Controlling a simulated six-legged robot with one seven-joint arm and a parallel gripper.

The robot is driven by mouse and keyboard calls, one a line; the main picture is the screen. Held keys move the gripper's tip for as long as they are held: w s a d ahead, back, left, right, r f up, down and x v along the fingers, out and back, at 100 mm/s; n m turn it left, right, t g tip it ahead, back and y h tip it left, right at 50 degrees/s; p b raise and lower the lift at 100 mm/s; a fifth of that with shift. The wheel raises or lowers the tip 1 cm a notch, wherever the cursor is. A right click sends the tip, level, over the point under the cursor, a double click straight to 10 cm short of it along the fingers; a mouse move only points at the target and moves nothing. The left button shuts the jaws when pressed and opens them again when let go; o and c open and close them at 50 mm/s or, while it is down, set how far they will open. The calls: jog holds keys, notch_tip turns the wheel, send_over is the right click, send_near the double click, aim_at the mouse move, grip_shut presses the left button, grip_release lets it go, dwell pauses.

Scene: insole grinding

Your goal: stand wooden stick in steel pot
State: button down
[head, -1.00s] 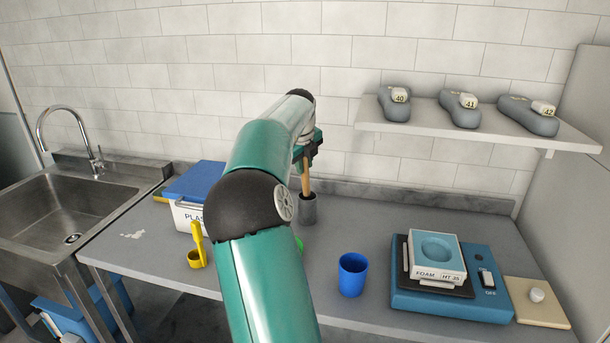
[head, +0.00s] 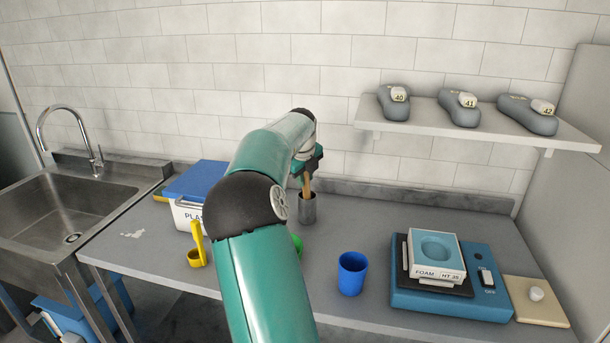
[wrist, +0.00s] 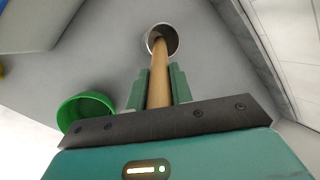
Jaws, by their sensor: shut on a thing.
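The steel pot (head: 308,210) stands upright on the grey table, close to the back wall. The wooden stick (head: 307,184) is between the fingers of my gripper (head: 308,167), which is shut on it just above the pot. In the wrist view the stick (wrist: 159,75) runs from my gripper (wrist: 159,86) to the pot (wrist: 171,33), and its far end is inside the pot's mouth. The stick's upper part is hidden behind my gripper in the head view.
A green bowl-like cup (wrist: 85,108) is beside my gripper, mostly hidden in the head view. A blue cup (head: 352,274), a yellow scoop (head: 198,250) and a blue-lidded box (head: 196,183) stand nearby. A blue scale (head: 452,303) with a foam block is right. A shelf (head: 480,128) overhangs the back right.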

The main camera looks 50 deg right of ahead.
jog(key=shift+f, duration=0.1)
jog(key=c, duration=1.2)
grip_release()
jog(key=shift+c, duration=0.2)
jog(key=v, duration=1.3)
jog(key=s+a+f+n+t+y, duration=0.2)
jog(key=a+n+t+y, duration=0.15)
jog(key=a+n, duration=2.1)
jog(key=s+a+f+n, duration=0.3)
jog(key=s+a+n, duration=0.1)
jog(key=a, duration=0.4)
jog(key=s+a+f+n, duration=0.3)
jog(key=s+a+n, duration=0.1)
jog(key=a, duration=0.4)
jog(key=s+a+f+n, duration=0.3)
jog(key=s+a+n, duration=0.2)
jog(key=a, duration=0.4)
jog(key=shift+n, duration=0.35)
jog(key=shift+s+y, duration=0.15)
jog(key=shift+y, duration=0.1)
